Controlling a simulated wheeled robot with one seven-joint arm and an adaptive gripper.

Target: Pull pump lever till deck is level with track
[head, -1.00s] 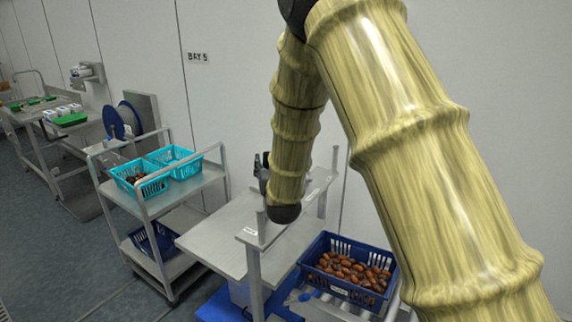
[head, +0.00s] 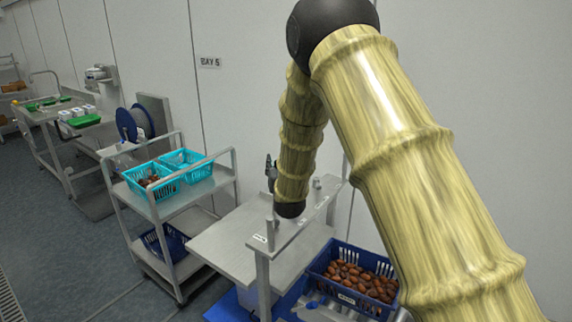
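A grey flat deck (head: 225,242) stands in the lower middle of the head view. A raised grey rail (head: 318,208), perhaps the track, runs along its right side, with a short post (head: 270,238) and a small label at its near end. The frame does not clearly show whether deck and rail are level. My bamboo-patterned arm crosses the right half and bends down to a black joint over the rail. A small dark shape (head: 270,172) sticks out left of that link; it may be part of my gripper, but its fingers cannot be made out. I cannot pick out the pump lever.
A blue crate of brown dates (head: 318,270) stands right of the deck, partly behind my arm. A cart (head: 226,180) with turquoise baskets (head: 150,186) is at the left. Farther back are a hose reel (head: 127,124) and a bench. Open floor lies at the lower left.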

